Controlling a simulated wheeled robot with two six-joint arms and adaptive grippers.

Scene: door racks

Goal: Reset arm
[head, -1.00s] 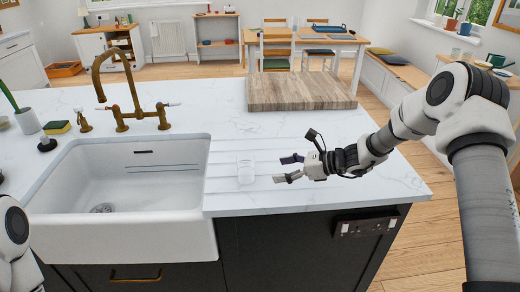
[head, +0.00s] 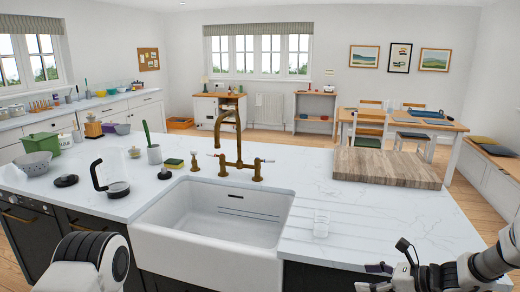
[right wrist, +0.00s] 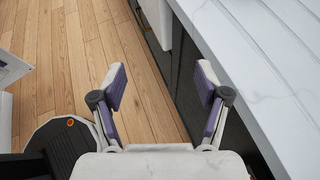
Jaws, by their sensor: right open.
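My right gripper (head: 370,277) is at the lower right of the head view, low by the counter's front side. In the right wrist view its two fingers (right wrist: 160,85) are spread with nothing between them. Wooden floor shows beyond the fingers, and the counter edge lies to their right.
A white sink (head: 225,215) with a brass tap (head: 235,150) sits in the counter. A wooden board (head: 388,167) lies at the right. A glass jug (head: 110,175), a green box (head: 40,146) and a colander (head: 37,165) stand at the left. Wooden floor (right wrist: 70,70) is clear beside the counter.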

